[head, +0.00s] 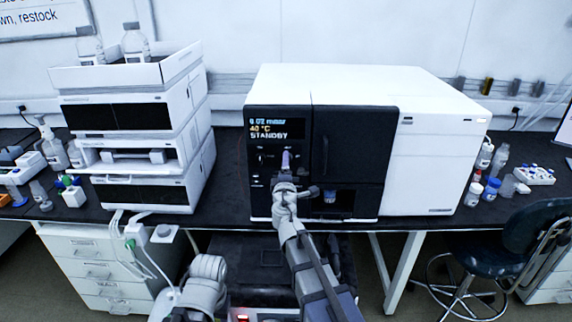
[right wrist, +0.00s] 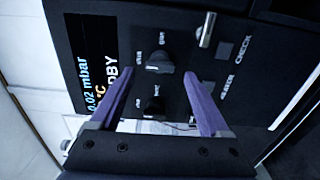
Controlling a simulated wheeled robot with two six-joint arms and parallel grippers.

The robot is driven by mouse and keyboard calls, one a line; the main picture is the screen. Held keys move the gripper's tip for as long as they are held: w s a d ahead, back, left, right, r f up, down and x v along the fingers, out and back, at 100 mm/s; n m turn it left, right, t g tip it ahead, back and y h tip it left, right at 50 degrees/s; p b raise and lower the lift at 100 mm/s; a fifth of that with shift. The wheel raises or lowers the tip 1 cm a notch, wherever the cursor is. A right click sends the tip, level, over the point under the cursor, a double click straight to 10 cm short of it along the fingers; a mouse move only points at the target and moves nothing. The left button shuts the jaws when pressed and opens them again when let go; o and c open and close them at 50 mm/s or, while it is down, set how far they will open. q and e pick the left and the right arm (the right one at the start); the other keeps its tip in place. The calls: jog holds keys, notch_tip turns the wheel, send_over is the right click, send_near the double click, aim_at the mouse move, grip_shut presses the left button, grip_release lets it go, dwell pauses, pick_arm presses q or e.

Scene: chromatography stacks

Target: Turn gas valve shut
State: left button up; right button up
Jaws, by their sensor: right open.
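The black instrument's front panel (head: 258,178) carries two dark knobs. Their small labels are too blurred to read, so I cannot tell which is the gas valve. In the head view the right gripper (head: 286,160) covers part of the panel.
The display (head: 276,128) reads 0.02 mbar, 40 °C, STANDBY. A metal toggle (right wrist: 207,30) and a square button (right wrist: 225,50) are near the right fingertip. Stacked white modules (head: 140,130) stand left, bottles (head: 492,187) right. A dark chair (head: 510,240) is front right.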

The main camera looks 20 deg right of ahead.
jog(key=v, duration=0.5)
jog(key=s+a+f+m+g+h+p, duration=0.1)
jog(key=s+a+f+m+g+p, duration=0.1)
jog(key=s+f+m+g, duration=0.8)
jog(key=s+a+f+g+y, duration=0.1)
jog(key=s+a+f+g, duration=0.1)
jog(key=s, duration=0.4)
jog(key=s+a+f+g+y, duration=0.2)
jog(key=s+a+f+g, duration=0.1)
jog(key=s+a, duration=0.3)
jog(key=s+a+f+m+g+y+p, duration=0.1)
jog(key=s+a+f+g, duration=0.1)
jog(key=s+a+f, duration=0.2)
jog(key=s, duration=0.3)
jog(key=shift+g+y, duration=0.3)
jog(key=shift+y, duration=0.1)
